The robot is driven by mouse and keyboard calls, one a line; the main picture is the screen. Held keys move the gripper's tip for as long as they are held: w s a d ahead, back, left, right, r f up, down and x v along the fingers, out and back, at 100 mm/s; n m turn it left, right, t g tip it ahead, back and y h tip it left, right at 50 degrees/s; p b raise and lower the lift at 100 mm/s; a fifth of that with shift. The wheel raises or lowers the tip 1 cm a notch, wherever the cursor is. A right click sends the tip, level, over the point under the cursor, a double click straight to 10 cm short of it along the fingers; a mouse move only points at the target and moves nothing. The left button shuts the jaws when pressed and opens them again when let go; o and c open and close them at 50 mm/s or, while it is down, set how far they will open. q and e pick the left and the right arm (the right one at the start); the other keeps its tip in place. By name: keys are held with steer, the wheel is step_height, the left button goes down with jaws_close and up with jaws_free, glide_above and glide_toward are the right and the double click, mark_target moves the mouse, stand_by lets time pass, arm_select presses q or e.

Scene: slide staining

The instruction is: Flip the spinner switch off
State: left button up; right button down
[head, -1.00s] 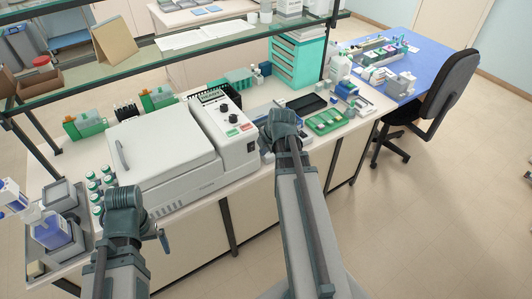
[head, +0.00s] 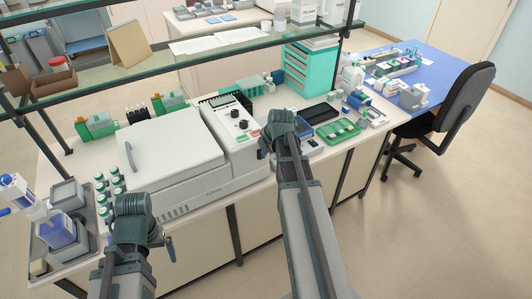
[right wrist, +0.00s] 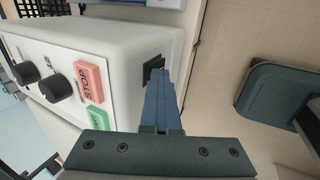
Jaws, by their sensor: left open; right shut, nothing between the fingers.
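The spinner (head: 175,150) is a white boxy machine with a closed lid on the bench. Its control panel (head: 235,120) has dark knobs, and the right wrist view shows a red STOP button (right wrist: 90,82) and a green button (right wrist: 97,121). A small black switch (right wrist: 150,66) sits on the side wall. My right gripper (right wrist: 159,74) is shut and empty, its fingertips right at the switch and partly covering it; I cannot tell whether they touch. In the head view the right gripper (head: 265,147) is beside the spinner's right end. My left gripper (head: 168,246) is in front of the bench, its fingers mostly hidden.
Green-capped bottles (head: 108,192) and a grey tray (head: 50,255) stand left of the spinner. A green slide tray (head: 338,130) and a black tray (head: 320,113) lie to the right. A glass shelf (head: 190,50) spans above the bench. A chair (head: 455,100) stands at right.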

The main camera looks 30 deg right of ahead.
steer(key=shift+r, duration=0.2)
steer(key=shift+r+p, duration=0.6)
steer(key=shift+p, duration=0.25)
